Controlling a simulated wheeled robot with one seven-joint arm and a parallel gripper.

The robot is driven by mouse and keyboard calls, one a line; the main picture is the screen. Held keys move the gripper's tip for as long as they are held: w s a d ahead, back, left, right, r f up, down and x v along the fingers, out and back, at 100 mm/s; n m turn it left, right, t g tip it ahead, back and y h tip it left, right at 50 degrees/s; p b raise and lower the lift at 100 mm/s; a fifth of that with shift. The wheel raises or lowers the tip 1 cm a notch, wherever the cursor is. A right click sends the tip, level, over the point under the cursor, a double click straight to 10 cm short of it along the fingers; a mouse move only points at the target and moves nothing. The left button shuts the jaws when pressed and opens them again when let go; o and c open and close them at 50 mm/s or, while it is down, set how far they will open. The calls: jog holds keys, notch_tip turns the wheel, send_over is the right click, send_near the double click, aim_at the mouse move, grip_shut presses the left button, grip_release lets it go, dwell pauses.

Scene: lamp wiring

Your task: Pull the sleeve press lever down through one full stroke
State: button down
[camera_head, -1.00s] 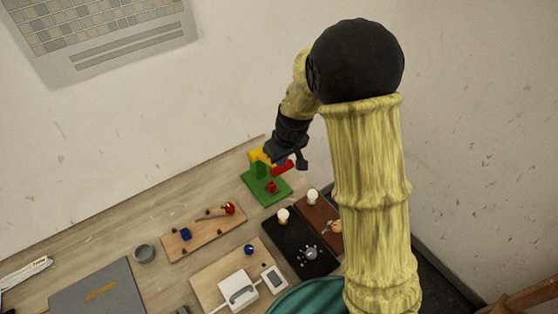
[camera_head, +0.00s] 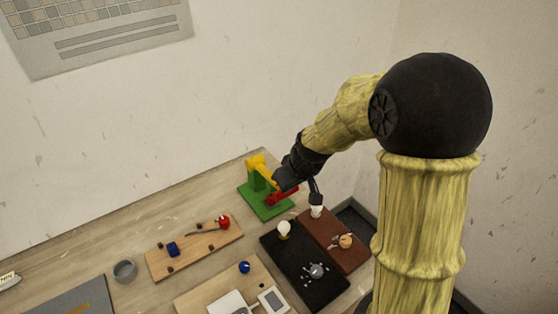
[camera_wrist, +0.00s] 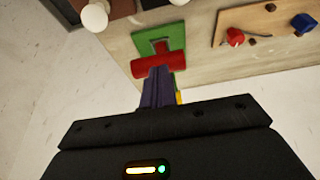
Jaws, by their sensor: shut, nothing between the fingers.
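The sleeve press stands near the far edge of the table in the head view, with a green base (camera_head: 251,204), a green post and a yellow arm (camera_head: 264,170). Its lever ends in a red bar (camera_head: 287,194), which is low, close above the base. In the wrist view the red bar (camera_wrist: 165,65) crosses just beyond my fingertips, with the green base (camera_wrist: 172,34) behind it. My gripper (camera_wrist: 157,76) is shut and empty, its dark fingers overlapping the bar's near edge. I cannot tell whether they touch it. My wrist partly hides the press.
A dark board with a bulb (camera_head: 284,230) and a brown board (camera_head: 345,258) lie right of the press. A wooden board (camera_head: 195,246) with a blue block and red knob lies left, beside a grey cup (camera_head: 124,271). The wall rises close behind.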

jog(key=shift+s+d+f+b, duration=0.1)
jog(key=shift+f+b, duration=0.25)
jog(key=shift+f, duration=0.15)
jog(key=shift+r, duration=0.15)
jog(key=s+p+v, duration=0.1)
jog(key=v, duration=1.2)
jog(key=shift+s+d, duration=0.15)
jog(key=shift+d, duration=0.25)
jog(key=shift+f, duration=0.25)
